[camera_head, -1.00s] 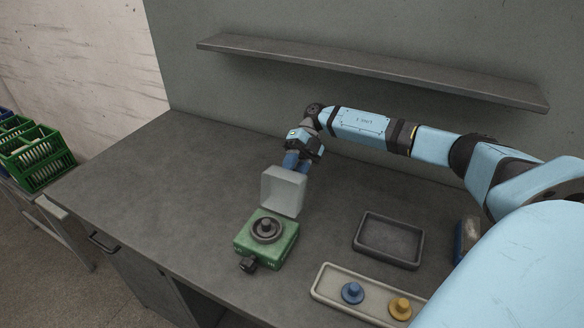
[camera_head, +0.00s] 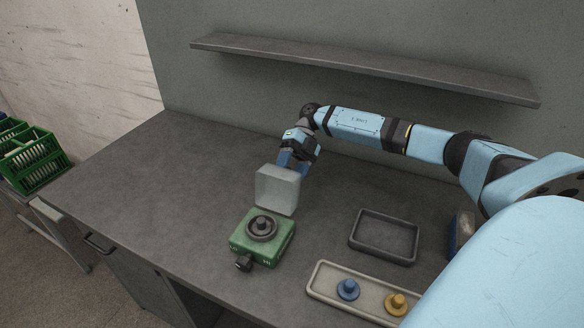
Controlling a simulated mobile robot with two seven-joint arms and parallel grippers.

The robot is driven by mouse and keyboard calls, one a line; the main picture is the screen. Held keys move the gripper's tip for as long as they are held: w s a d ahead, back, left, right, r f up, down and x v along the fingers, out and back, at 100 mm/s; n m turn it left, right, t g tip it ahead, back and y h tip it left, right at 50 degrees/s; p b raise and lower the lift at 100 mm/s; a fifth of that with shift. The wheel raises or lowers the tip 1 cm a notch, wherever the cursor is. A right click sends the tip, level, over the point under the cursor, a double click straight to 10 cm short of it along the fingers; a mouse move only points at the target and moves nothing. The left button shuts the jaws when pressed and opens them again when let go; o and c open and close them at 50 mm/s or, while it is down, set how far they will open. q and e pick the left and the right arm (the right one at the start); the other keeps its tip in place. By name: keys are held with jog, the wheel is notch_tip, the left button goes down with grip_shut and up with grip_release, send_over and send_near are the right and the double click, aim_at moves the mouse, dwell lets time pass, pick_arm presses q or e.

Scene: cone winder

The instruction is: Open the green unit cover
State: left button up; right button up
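The green unit (camera_head: 262,240) stands on the grey bench, with a dark round spindle (camera_head: 262,226) on its top and a black knob (camera_head: 243,263) at its front. Its pale translucent cover (camera_head: 277,190) stands upright at the unit's back edge, so the top is uncovered. My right gripper (camera_head: 291,163) is just behind the cover, its blue fingers pointing down. The cover hides the fingertips, so I cannot tell whether they are open or touch it. My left gripper is out of view.
A dark empty tray (camera_head: 354,243) lies right of the unit. A pale tray (camera_head: 322,287) in front holds a blue piece (camera_head: 348,289) and a yellow piece (camera_head: 396,304). A shelf (camera_head: 360,68) spans the back wall. The bench's left side is clear.

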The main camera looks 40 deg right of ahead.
jog(key=shift+s+a+f, duration=0.1)
jog(key=shift+a+f, duration=0.1)
jog(key=shift+a, duration=0.05)
jog(key=v, duration=0.8)
jog(key=shift+b, duration=0.45)
jog(key=shift+r, duration=0.15)
